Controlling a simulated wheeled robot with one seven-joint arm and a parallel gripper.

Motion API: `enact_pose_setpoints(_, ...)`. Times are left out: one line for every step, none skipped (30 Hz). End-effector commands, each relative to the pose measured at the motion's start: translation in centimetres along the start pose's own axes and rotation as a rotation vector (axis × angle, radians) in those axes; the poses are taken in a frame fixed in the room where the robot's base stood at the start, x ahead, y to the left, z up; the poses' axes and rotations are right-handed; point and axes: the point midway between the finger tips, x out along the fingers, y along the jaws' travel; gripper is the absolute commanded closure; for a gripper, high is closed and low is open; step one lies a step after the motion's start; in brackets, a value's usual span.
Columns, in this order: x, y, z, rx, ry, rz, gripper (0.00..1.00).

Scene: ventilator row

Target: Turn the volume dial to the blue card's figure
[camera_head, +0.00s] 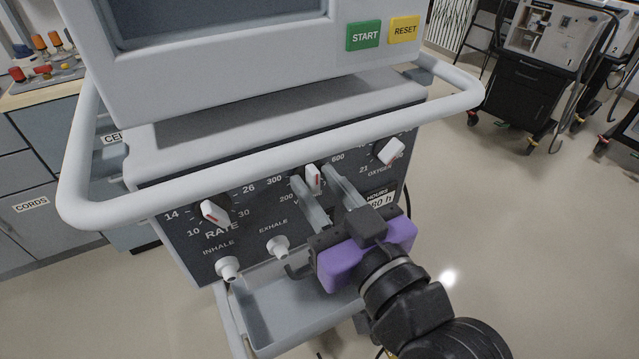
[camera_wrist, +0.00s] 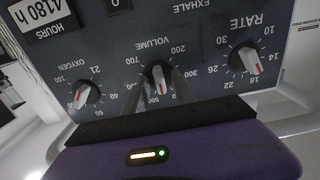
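The volume dial (camera_head: 313,178) is a white knob with a red line on the ventilator's dark front panel. In the wrist view the panel is upside down, and the dial (camera_wrist: 159,79) has its red line towards the picture's bottom, near the figure 500. Figures 200, 600 and 700 also show around it; some of the scale is hidden by my fingers. My gripper (camera_head: 318,180) has one grey finger on each side of the dial, apparently open with gaps; contact is not clear. Its purple body shows in the wrist view (camera_wrist: 160,90) too. No blue card is visible.
The rate dial (camera_head: 215,213) is left of the volume dial, the oxygen dial (camera_head: 390,151) right. A white handrail (camera_head: 270,150) crosses above the panel. Inhale (camera_head: 228,268) and exhale (camera_head: 278,246) ports jut out below, above a grey tray (camera_head: 258,328). Another machine (camera_head: 545,55) stands back right.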

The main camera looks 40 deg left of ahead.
Motion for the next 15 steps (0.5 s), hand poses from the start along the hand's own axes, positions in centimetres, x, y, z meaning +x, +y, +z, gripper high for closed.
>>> enact_pose_setpoints(-0.01,0.00,0.00,0.000,0.000,0.000,0.80)
enact_pose_setpoints(-0.02,0.00,0.00,0.000,0.000,0.000,0.86)
enact_pose_setpoints(-0.02,0.00,0.00,0.000,0.000,0.000,0.94)
enact_pose_setpoints(-0.03,0.01,0.00,0.000,0.000,0.000,1.00)
enact_pose_setpoints(-0.03,0.00,0.00,0.000,0.000,0.000,1.00)
enact_pose_setpoints(-0.03,0.00,0.00,0.000,0.000,0.000,1.00)
enact_pose_setpoints(-0.03,0.00,0.00,0.000,0.000,0.000,1.00)
enact_pose_setpoints(-0.03,0.00,0.00,0.000,0.000,0.000,1.00)
enact_pose_setpoints(-0.03,0.00,0.00,0.000,0.000,0.000,1.00)
enact_pose_setpoints(-0.04,0.00,-0.02,0.002,0.000,0.000,1.00)
enact_pose_setpoints(-0.04,0.01,-0.06,0.007,0.000,0.000,1.00)
enact_pose_setpoints(-0.04,0.01,-0.14,0.020,-0.001,0.000,1.00)
enact_pose_setpoints(-0.04,0.01,-0.22,0.037,-0.001,0.000,1.00)
enact_pose_setpoints(-0.04,0.01,-0.30,0.057,-0.002,-0.001,1.00)
enact_pose_setpoints(-0.05,0.00,-0.40,0.094,-0.003,-0.001,1.00)
